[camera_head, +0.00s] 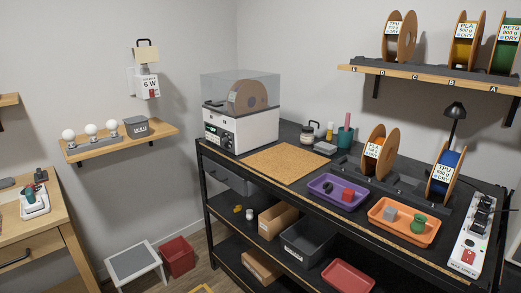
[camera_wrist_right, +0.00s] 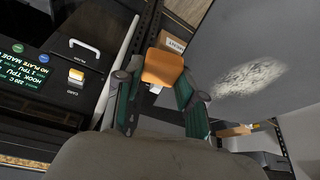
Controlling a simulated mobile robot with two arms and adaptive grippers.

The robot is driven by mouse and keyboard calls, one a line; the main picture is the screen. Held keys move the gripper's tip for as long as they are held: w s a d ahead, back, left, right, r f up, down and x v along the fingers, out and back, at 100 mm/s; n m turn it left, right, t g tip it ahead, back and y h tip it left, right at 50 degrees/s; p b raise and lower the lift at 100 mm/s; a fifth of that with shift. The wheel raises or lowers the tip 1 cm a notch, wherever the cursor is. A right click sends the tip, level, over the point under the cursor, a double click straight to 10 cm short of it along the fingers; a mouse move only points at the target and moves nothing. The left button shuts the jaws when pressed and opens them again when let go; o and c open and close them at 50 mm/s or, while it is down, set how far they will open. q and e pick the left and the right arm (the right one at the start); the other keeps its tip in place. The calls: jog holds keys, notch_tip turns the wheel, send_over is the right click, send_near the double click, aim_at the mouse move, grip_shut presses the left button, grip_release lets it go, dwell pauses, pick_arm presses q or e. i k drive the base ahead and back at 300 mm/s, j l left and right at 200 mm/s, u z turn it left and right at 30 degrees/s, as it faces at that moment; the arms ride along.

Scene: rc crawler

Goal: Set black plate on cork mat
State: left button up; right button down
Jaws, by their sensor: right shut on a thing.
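The tan cork mat (camera_head: 285,163) lies flat and bare on the black workbench in the head view, in front of the white machine with a clear lid. Neither of my grippers shows in the head view. In the right wrist view my right gripper (camera_wrist_right: 162,90) has green-sided fingers closed at an orange tab (camera_wrist_right: 165,68). A large dark plate (camera_wrist_right: 240,60) with a pale speckled patch fills the upper right there and seems to adjoin the tab. How tab and plate join is hard to tell. The plate does not show in the head view.
Behind the mat stands the white machine (camera_head: 240,115). Right of the mat are a purple tray (camera_head: 325,203), an orange tray (camera_head: 385,231), and spools. A grey tin and small bottles stand behind. The wrist view shows a dark printed panel (camera_wrist_right: 40,85) at left.

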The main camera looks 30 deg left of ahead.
aim_at(285, 161)
jog(key=i+j, duration=0.1)
jog(key=j, duration=0.3)
jog(key=i+j, duration=0.15)
jog(key=j, duration=0.25)
jog(key=i+j, duration=0.1)
jog(key=j, duration=0.3)
jog(key=i+j, duration=0.1)
jog(key=j, duration=0.3)
jog(key=i+j, duration=0.15)
jog(key=j, duration=0.25)
jog(key=i+j, duration=0.1)
jog(key=j, duration=0.3)
jog(key=i+j, duration=0.15)
jog(key=j, duration=0.25)
